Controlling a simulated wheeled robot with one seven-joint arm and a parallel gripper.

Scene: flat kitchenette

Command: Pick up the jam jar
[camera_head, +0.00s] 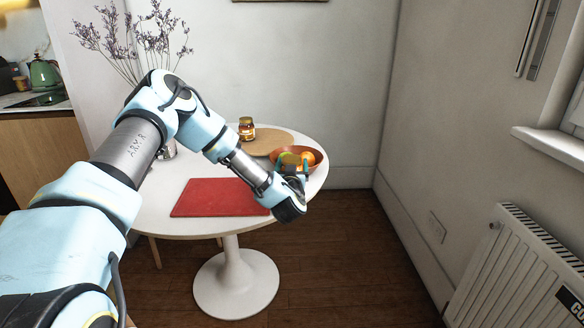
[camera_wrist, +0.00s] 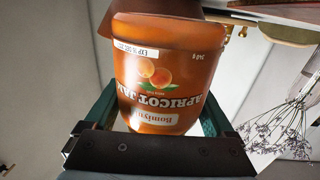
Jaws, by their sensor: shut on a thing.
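The jam jar (camera_wrist: 168,60) fills the middle of the wrist view, an amber jar with an apricot jam label that reads upside down in the picture. My gripper (camera_wrist: 157,112) is shut on it, with a teal finger on each side. In the head view my gripper (camera_head: 292,170) is over the right side of the round table, in front of the fruit bowl. The jar is mostly hidden there by the gripper, and I cannot tell its clearance from the table.
A red mat (camera_head: 215,197) lies on the white round table (camera_head: 158,203). A fruit bowl (camera_head: 316,161) stands at the table's right. Another dark jar (camera_head: 246,129) stands on a round wooden board (camera_head: 272,138) at the back. Dried flowers (camera_head: 130,42) rise at left. A radiator (camera_head: 515,265) is far right.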

